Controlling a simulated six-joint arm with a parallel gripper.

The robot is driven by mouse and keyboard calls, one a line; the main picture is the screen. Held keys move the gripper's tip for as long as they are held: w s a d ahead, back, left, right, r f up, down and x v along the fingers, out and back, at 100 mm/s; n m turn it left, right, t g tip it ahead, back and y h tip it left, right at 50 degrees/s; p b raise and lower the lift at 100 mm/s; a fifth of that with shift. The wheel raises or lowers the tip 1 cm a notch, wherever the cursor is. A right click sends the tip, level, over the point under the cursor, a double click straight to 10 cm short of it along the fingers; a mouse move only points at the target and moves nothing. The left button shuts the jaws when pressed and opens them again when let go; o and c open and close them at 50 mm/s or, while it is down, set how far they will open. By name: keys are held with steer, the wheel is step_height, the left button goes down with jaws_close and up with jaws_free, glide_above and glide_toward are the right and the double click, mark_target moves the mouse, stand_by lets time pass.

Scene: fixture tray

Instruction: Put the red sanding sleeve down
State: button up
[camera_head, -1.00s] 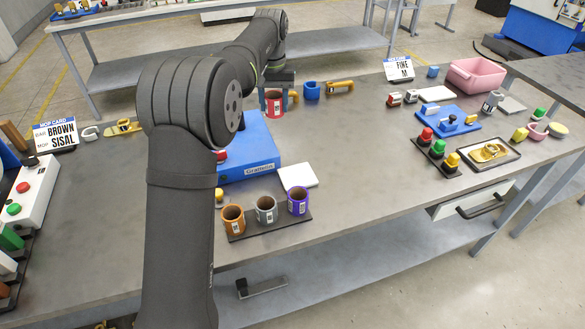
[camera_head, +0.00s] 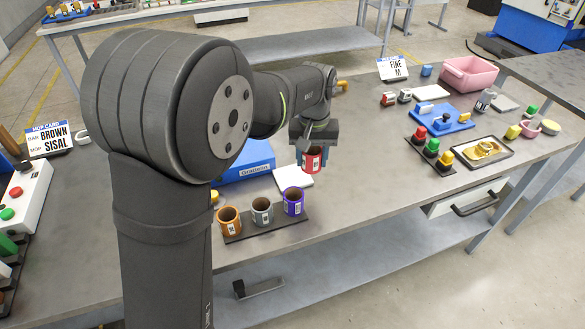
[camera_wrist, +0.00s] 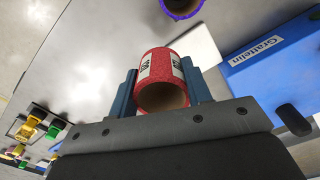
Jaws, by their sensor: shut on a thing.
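The red sanding sleeve (camera_head: 313,160) is a short hollow tube with a white label. My gripper (camera_head: 311,157) is shut on it from both sides and holds it over the bench, right of the blue Grattelin box. In the wrist view the red sleeve (camera_wrist: 162,82) sits between the two blue-grey fingers (camera_wrist: 163,92), its open end facing the camera. How high it is above the bench I cannot tell. An orange sleeve (camera_head: 229,220), a grey sleeve (camera_head: 262,210) and a purple sleeve (camera_head: 293,201) stand upright on a dark strip (camera_head: 276,228).
The blue Grattelin box (camera_head: 246,166) and a white square pad (camera_head: 290,178) lie near the gripper. A blue fixture (camera_head: 441,118), a dark tray (camera_head: 485,150) and a pink bin (camera_head: 473,74) stand to the right. The bench (camera_head: 360,195) right of the sleeves is clear.

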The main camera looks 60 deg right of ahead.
steer(key=w+f, duration=0.1)
steer(key=w, duration=0.1)
steer(key=w+d+f, duration=0.1)
steer(key=w, duration=0.1)
steer(key=w+d+f, duration=0.1)
steer(key=w+f, duration=0.1)
steer(key=shift+w+d, duration=0.15)
steer(key=shift+f, duration=2)
steer(key=shift+f, duration=0.1)
steer(key=o, duration=1)
steer(key=shift+c, duration=0.2)
step_height(320, 180, up, 12)
steer(key=shift+r, duration=0.15)
steer(key=shift+f, duration=4.15)
